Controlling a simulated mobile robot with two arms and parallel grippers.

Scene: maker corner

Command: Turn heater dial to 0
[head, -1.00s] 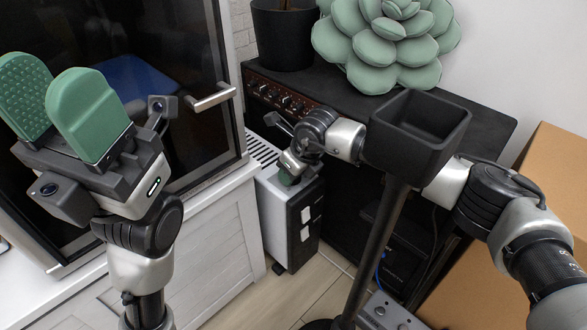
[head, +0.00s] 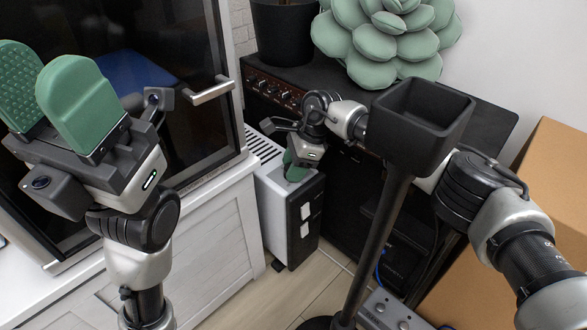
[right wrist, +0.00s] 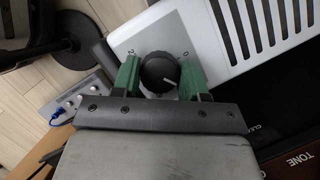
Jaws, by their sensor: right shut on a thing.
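The white heater (head: 272,212) with a black end panel stands on the floor beside the cabinet. Its dial, a round black knob (right wrist: 159,72), shows in the right wrist view on the white top, with a "2" and a "0" printed near it. My right gripper (head: 291,172) reaches down to the heater's top. In the right wrist view its green fingers (right wrist: 159,76) stand on either side of the knob, shut on it. The knob is hidden in the head view, and I cannot read its setting clearly. My left gripper (head: 48,98) is open and empty in front of the dark glass door.
A black amplifier (head: 330,95) with knobs stands behind the heater, bearing a dark pot (head: 283,35) and a green succulent cushion (head: 385,42). A black square bin on a pole (head: 412,130) stands close to my right arm. A cardboard box (head: 545,200) is at the right.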

